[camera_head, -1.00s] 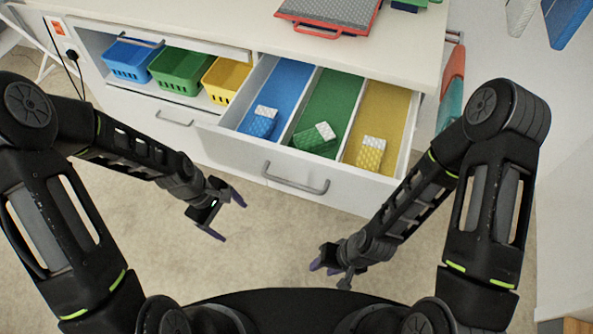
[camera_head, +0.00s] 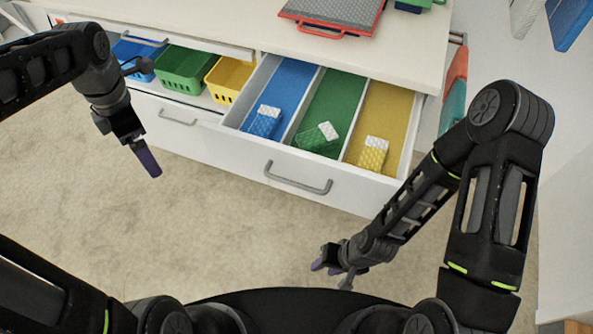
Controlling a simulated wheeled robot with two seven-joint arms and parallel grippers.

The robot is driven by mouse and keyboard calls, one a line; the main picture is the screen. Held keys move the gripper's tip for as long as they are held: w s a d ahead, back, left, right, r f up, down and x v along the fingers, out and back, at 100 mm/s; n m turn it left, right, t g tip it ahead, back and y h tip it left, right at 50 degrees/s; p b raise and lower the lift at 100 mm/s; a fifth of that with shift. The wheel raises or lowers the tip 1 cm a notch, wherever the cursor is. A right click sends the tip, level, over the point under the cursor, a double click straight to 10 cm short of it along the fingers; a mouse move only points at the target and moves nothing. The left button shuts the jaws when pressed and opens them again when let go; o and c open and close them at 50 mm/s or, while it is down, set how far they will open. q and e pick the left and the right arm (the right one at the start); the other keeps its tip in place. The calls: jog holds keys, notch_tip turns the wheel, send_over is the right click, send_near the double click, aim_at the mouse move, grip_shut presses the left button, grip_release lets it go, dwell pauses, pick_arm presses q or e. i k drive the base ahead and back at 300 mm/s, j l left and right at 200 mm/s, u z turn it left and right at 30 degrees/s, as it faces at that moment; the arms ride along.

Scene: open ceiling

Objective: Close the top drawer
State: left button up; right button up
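The top drawer (camera_head: 245,147) is pulled out of the white cabinet. It has blue, green and yellow compartments, each with one box of its colour and white. Its grey bar handle (camera_head: 298,180) is on the front face. My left gripper (camera_head: 148,160) hangs left of the drawer, in front of the cabinet, apart from the handle. Its purple fingers overlap in view, so its opening is unclear. My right gripper (camera_head: 331,265) is low in front of the drawer, below the handle and touching nothing. Its fingers appear spread and empty.
Blue (camera_head: 133,58), green (camera_head: 184,68) and yellow (camera_head: 228,78) baskets sit in the cabinet left of the drawer. A lower drawer handle (camera_head: 177,118) is beneath them. A red-framed grey board (camera_head: 335,12) lies on the cabinet top. The beige floor in front is clear.

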aim_at(308, 95)
jog(key=l+u, duration=0.15)
jog(key=l, duration=0.4)
jog(key=i+l+u, duration=0.15)
jog(key=l, duration=0.45)
jog(key=l+u, duration=0.2)
jog(key=l, duration=0.45)
